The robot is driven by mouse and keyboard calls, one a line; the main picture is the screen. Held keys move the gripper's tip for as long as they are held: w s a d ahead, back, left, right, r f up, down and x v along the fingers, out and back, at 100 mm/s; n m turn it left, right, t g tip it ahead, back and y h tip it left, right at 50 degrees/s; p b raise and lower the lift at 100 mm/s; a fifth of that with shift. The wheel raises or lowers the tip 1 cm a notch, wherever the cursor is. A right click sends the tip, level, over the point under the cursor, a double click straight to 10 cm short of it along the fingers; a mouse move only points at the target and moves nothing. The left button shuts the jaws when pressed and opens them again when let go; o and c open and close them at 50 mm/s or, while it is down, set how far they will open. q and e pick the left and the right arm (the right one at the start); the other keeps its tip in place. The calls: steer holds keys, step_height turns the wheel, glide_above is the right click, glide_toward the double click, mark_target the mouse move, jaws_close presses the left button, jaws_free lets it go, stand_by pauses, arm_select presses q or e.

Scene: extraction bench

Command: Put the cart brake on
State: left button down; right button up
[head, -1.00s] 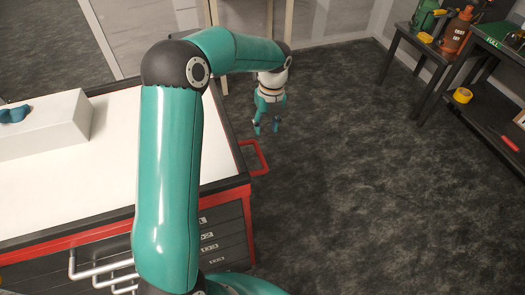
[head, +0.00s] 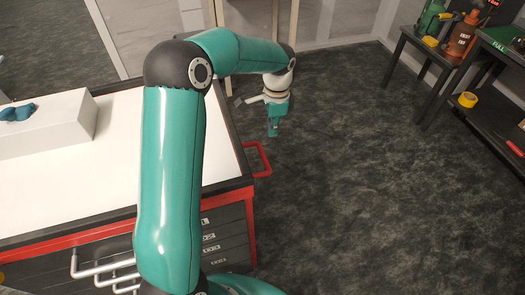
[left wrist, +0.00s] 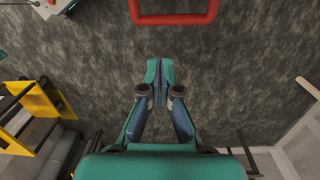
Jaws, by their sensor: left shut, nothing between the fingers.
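The cart has a white top (head: 75,185), red edging and dark drawers (head: 228,240), and stands at the left in the head view. A red loop handle (head: 267,160) sticks out from its right side; a red loop also crosses the top of the left wrist view (left wrist: 174,19). My left gripper (head: 273,133) points down beyond the loop, apart from it, above the dark floor. Its fingertips meet in the left wrist view (left wrist: 160,72), shut and empty. I cannot make out a brake pedal or the wheels. My right gripper is not in view.
A white block (head: 50,128) with a blue-teal item (head: 17,112) sits on the cart top. Dark benches with bottles and yellow tape (head: 467,99) stand at the right. A yellow frame (left wrist: 22,115) shows in the left wrist view. The carpet (head: 355,170) between is clear.

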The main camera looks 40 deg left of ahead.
mark_target(263, 156)
arm_select(q)
steer(key=s+a+r+n+t+b, duration=0.1)
steer(key=a+n+b, duration=0.1)
steer(key=n, duration=0.8)
steer(key=s+a+r+n+t+b, duration=0.1)
steer(key=s+a+n+b, duration=0.1)
steer(key=n, duration=0.7)
steer(key=shift+h, duration=0.3)
steer(key=f, duration=0.4)
steer(key=w+f, duration=0.1)
steer(key=f, duration=0.4)
steer(key=d+f, duration=0.1)
steer(key=f, duration=0.4)
steer(key=shift+w+d, duration=0.1)
steer(key=shift+w, duration=0.2)
